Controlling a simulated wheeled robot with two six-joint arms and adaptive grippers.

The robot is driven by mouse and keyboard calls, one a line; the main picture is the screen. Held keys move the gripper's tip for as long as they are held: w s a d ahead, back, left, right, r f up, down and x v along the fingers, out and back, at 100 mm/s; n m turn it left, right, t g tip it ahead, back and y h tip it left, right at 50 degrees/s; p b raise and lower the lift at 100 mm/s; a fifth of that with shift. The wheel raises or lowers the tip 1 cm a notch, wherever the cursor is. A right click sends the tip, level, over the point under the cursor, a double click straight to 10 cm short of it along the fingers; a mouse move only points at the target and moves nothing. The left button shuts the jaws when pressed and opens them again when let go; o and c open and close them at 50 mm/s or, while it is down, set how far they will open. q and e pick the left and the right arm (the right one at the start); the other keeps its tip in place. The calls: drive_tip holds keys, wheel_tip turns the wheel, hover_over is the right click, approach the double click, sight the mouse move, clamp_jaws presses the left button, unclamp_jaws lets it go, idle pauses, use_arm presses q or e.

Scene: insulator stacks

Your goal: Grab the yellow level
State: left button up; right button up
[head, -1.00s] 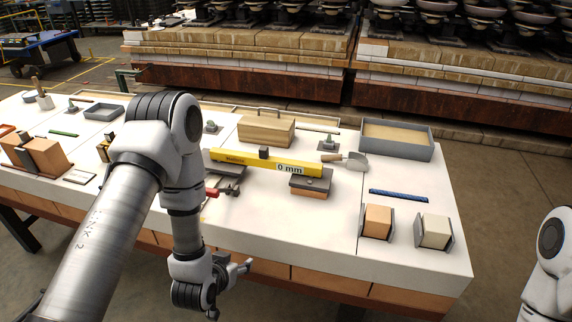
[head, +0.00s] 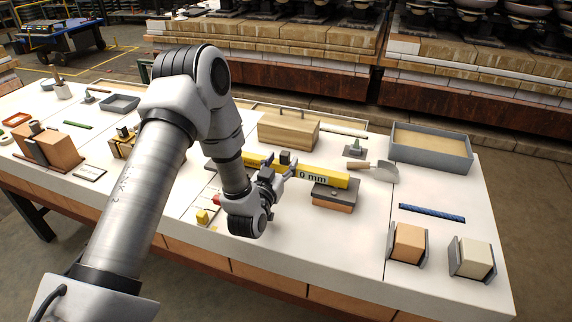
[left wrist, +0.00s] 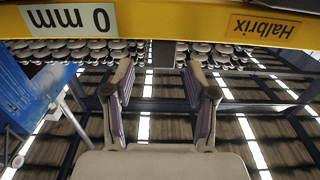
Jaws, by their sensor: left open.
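The yellow level (head: 325,176) is a long bar marked "0 mm". Its right part rests on a dark plate on an orange brick (head: 333,203); its left part is partly hidden behind my left arm. My left gripper (head: 281,172) is at the near side of the level's middle. My right gripper is not visible.
A wooden box with a handle (head: 288,131) stands behind the level. A blue strip (head: 432,213) and two held blocks lie at the right front. The white table (head: 360,245) is clear before the brick.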

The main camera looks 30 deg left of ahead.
sight(283, 158)
use_arm(q)
drive_tip(key=x, duration=0.4)
drive_tip(key=shift+a+f, duration=0.2)
drive_tip(key=shift+f, duration=0.15)
drive_tip(key=shift+s+d+r, duration=0.1)
drive_tip(key=shift+r, duration=0.05)
clamp_jaws()
